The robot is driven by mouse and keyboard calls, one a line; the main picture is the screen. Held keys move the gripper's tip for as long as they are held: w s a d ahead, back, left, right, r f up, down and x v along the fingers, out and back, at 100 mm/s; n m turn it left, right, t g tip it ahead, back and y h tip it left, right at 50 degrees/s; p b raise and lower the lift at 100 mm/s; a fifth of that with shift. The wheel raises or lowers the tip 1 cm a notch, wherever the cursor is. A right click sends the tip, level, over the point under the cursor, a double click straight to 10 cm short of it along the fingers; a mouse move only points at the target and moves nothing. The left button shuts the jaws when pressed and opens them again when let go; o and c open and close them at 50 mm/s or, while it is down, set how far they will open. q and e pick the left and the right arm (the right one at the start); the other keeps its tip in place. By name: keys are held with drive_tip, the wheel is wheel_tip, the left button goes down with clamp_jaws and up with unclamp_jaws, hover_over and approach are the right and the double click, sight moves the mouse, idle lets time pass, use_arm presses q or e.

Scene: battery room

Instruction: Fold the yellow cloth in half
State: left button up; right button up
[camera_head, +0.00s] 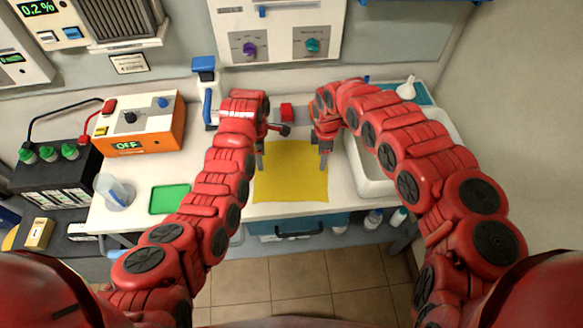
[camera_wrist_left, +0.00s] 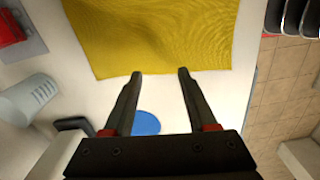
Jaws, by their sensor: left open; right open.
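The yellow cloth (camera_head: 290,178) lies spread out flat on the white counter, its front edge at the counter's front. It also shows in the left wrist view (camera_wrist_left: 160,35), with slight ripples. My left gripper (camera_head: 260,162) is open and empty over the cloth's left side; in the left wrist view its fingers (camera_wrist_left: 160,73) reach the near edge of the cloth. I cannot tell whether they touch it. My right gripper (camera_head: 324,162) is open at the cloth's right edge, pointing down. The cloth's far corners are partly hidden by my grippers.
A green tray (camera_head: 169,199) lies on the counter to the left. A white sink (camera_head: 362,180) is on the right, partly behind my right arm. A small red object (camera_head: 287,111) sits behind the cloth. An orange-fronted box (camera_head: 139,124) stands at the back left.

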use_arm(q)
wheel_tip(320, 180, down, 4)
drive_tip(key=shift+w+r, duration=0.1)
drive_tip(key=shift+r, duration=0.05)
use_arm(e)
wheel_tip(320, 180, down, 4)
drive_tip(key=shift+w+r, duration=0.15)
drive_tip(key=shift+r, duration=0.05)
use_arm(q)
drive_tip(key=shift+f, duration=0.4)
use_arm(e)
drive_tip(key=shift+f, duration=0.5)
use_arm(q)
drive_tip(key=shift+f, duration=0.2)
use_arm(e)
drive_tip(key=shift+f, duration=0.2)
use_arm(q)
drive_tip(key=shift+c, duration=0.8)
use_arm(e)
drive_tip(key=shift+r, duration=0.1)
drive_tip(key=shift+c, duration=0.8)
use_arm(q)
clamp_jaws()
use_arm(e)
clamp_jaws()
use_arm(q)
drive_tip(key=shift+r, duration=0.1)
